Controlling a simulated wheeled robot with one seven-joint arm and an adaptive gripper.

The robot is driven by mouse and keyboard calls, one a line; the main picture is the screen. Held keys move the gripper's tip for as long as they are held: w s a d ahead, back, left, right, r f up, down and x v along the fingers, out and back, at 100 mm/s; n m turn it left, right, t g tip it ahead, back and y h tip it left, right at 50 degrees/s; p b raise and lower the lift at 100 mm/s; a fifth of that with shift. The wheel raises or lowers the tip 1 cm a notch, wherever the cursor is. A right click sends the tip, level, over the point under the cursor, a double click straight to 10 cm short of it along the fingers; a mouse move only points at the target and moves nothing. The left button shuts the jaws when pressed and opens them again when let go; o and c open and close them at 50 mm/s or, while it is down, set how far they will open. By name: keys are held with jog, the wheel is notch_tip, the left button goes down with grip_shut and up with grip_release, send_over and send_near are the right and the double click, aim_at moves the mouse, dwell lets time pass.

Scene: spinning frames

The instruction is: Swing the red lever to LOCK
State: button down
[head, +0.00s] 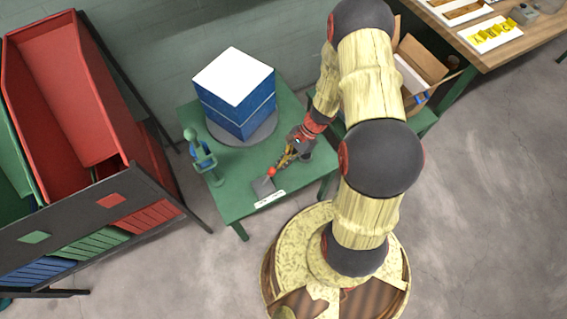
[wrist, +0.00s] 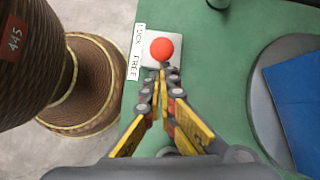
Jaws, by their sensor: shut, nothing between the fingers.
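The red lever shows as a round red knob (head: 271,171) above a grey base plate (head: 263,187) near the front edge of the green table. In the wrist view the red knob (wrist: 161,48) is straight ahead of my fingertips, over a light plate (wrist: 148,60). A white label (wrist: 137,52) beside it reads LOCK and FREE. My gripper (head: 282,163) is shut and empty, its tips right at the knob; in the wrist view the shut tips (wrist: 164,72) lie just short of it or touching, I cannot tell which. The lever's arm is hidden under the knob.
A blue and white box (head: 236,90) stands on a grey round turntable (head: 270,128) behind the lever. A green stand with a blue part (head: 200,155) is at the table's left. Red and green bins (head: 70,90) stand further left. The green table (head: 235,192) has free room around the lever.

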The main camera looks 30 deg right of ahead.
jog(key=shift+a+r+p, duration=0.2)
jog(key=shift+r+p, duration=0.05)
jog(key=shift+p, duration=0.1)
jog(key=a+r+h+p, duration=0.1)
jog(key=p, duration=0.1)
jog(key=a+r+h+p, duration=0.1)
jog(key=a+h+p, duration=0.1)
jog(key=shift+a+r+h, duration=0.15)
jog(key=shift+r+h, duration=0.05)
jog(key=shift+h, duration=0.1)
jog(key=shift+a+r+p, duration=0.1)
jog(key=shift+a+p, duration=0.25)
jog(key=shift+p, duration=0.15)
jog(key=shift+a+r, duration=0.15)
jog(key=shift+a, duration=2.8)
jog(key=shift+r, duration=0.1)
notch_tip(320, 180, up, 11)
jog(key=p, duration=0.6)
send_over(271, 169)
jog(key=w+a, duration=0.1)
jog(key=a, duration=0.3)
jog(key=shift+r, duration=0.15)
